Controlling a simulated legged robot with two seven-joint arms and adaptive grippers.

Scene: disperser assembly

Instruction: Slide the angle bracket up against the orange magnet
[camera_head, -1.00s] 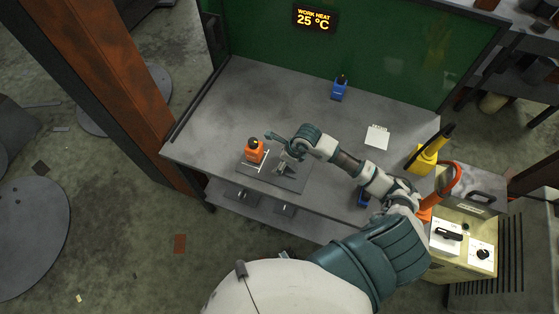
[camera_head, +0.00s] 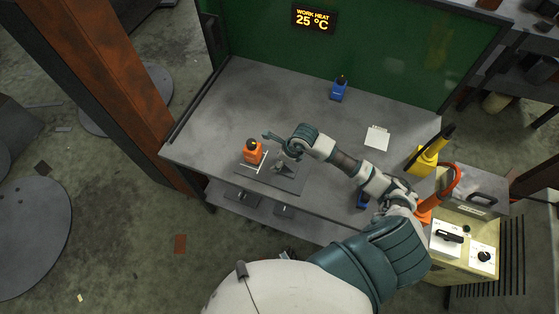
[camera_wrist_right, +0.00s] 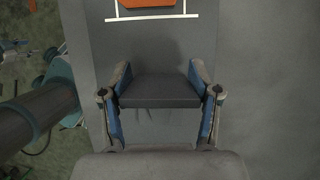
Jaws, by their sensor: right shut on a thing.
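My right gripper (camera_head: 281,164) is just right of the magnet, low over the plate. In the right wrist view its two fingers are shut on the dark grey angle bracket (camera_wrist_right: 160,91). A gap with a white line lies between the bracket and the magnet. A part that may be my left gripper (camera_wrist_right: 16,50) shows small at the left of the wrist view; its fingers are unclear.
The dark plate (camera_head: 287,184) lies near the bench's front edge. A blue magnet-like block (camera_head: 339,91) stands at the back, a white sheet (camera_head: 377,137) lies to the right, and a yellow item (camera_head: 425,161) stands at the right end.

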